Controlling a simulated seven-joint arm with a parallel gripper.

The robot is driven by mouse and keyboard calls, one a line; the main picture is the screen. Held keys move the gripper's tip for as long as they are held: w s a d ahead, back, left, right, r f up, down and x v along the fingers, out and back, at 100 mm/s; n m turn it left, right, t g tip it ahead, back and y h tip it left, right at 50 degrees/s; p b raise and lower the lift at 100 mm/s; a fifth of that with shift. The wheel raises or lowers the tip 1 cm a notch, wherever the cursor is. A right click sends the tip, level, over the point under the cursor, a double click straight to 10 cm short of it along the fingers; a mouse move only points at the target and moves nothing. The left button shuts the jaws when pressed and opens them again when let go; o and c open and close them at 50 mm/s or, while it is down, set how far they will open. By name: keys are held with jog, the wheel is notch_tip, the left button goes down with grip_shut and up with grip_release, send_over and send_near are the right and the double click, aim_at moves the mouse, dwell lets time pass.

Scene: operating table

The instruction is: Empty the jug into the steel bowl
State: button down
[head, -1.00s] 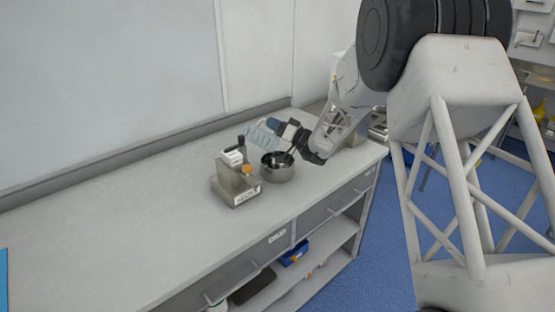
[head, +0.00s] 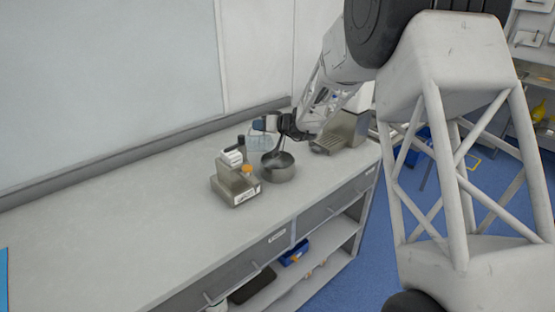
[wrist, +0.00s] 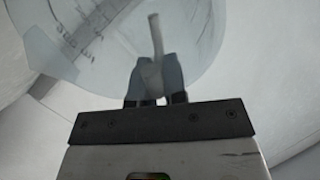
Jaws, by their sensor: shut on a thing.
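The clear, pale-blue jug (head: 258,142) is behind and left of the steel bowl in the head view, roughly upright. My gripper (head: 263,125) is at its upper right. In the wrist view my gripper (wrist: 155,82) is shut on the handle of the jug (wrist: 95,35), whose marked, see-through wall fills the top. I cannot tell whether liquid is in it. The steel bowl (head: 279,174) stands on the bench, with a grey utensil leaning in it. The bowl's contents are too small to make out.
A steel device (head: 236,188) with a white top and orange knob stands left of the bowl. Another grey appliance (head: 343,132) stands to the right, behind my arm. The bench (head: 120,225) is clear at the left.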

jog(key=shift+w+a+f+h, duration=0.15)
jog(key=shift+a+h, duration=0.15)
jog(key=shift+a, duration=0.15)
jog(key=shift+w+a+f+g+h, duration=0.15)
jog(key=shift+a+f+g+h, duration=0.3)
jog(key=shift+h, duration=0.35)
jog(key=shift+w+a+r+g+h, duration=0.15)
jog(key=shift+g+h, duration=0.1)
jog(key=shift+h, duration=0.25)
jog(key=shift+a+h, duration=0.1)
jog(key=shift+h, duration=0.2)
jog(key=shift+w+a+g+h, duration=0.15)
jog(key=shift+a+g+h, duration=0.15)
jog(key=shift+g+h, duration=0.3)
jog(key=shift+w+a+f+g+h, duration=0.1)
jog(key=shift+a+f+g+h, duration=0.1)
jog(key=shift+f+h, duration=0.25)
jog(key=shift+w+a+f+g+h, duration=0.1)
jog(key=shift+a+f+h, duration=0.05)
jog(key=shift+f+h, duration=0.3)
jog(key=w+a+f+g+h, duration=0.2)
jog(key=a+f+h, duration=0.1)
jog(key=a+h, duration=0.2)
jog(key=shift+a+g+h, duration=0.15)
jog(key=shift+g+h, duration=0.25)
jog(key=shift+h, duration=0.4)
